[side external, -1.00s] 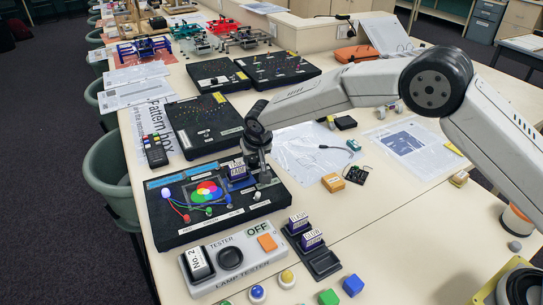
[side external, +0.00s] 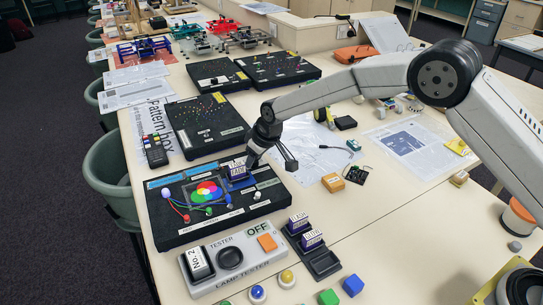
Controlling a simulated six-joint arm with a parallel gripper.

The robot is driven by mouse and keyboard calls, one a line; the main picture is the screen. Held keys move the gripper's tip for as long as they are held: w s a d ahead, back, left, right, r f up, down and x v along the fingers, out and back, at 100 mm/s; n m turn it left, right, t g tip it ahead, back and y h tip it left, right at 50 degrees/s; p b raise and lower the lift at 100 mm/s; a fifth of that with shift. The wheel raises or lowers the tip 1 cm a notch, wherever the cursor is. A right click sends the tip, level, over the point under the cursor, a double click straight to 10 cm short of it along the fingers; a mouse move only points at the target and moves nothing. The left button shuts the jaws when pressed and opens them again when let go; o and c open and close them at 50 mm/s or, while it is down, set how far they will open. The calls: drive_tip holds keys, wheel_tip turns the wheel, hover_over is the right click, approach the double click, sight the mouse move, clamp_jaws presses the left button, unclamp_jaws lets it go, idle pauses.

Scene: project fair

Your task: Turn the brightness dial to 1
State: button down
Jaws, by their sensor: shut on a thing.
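The black demo panel (side external: 172,225) lies on the table with a coloured-circle picture, wires and small knobs. A small pale knob (side external: 257,196) stands near its right front edge. I cannot read which knob is the brightness dial, nor any scale numbers. My gripper (side external: 271,161) is tilted over the panel's back right, beside that block and behind the pale knob, apart from the knob. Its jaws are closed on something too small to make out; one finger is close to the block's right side.
A lamp tester (side external: 255,262) with a dark round socket and an orange button lies in front of the panel. A dark tray (side external: 325,263) with two labelled purple blocks is beside it. Coloured cubes and buttons lie at the front. More black panels (side external: 205,125) stand behind.

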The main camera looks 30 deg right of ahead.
drive_tip(key=n+g+y, duration=0.1)
drive_tip(key=n, duration=0.3)
drive_tip(key=shift+w+d, duration=0.1)
drive_tip(key=shift+d, duration=0.05)
drive_tip(key=shift+w+n+g+y, duration=0.1)
drive_tip(key=shift+n+g+y, duration=0.25)
drive_tip(key=shift+n, duration=0.7)
drive_tip(key=shift+n+g+y, duration=0.25)
drive_tip(key=shift+n+g, duration=0.1)
drive_tip(key=shift+n, duration=0.7)
drive_tip(key=shift+c, duration=1.4)
unclamp_jaws()
drive_tip(key=v, duration=0.7)
drive_tip(key=shift+d+r, duration=0.2)
drive_tip(key=shift+r, duration=0.15)
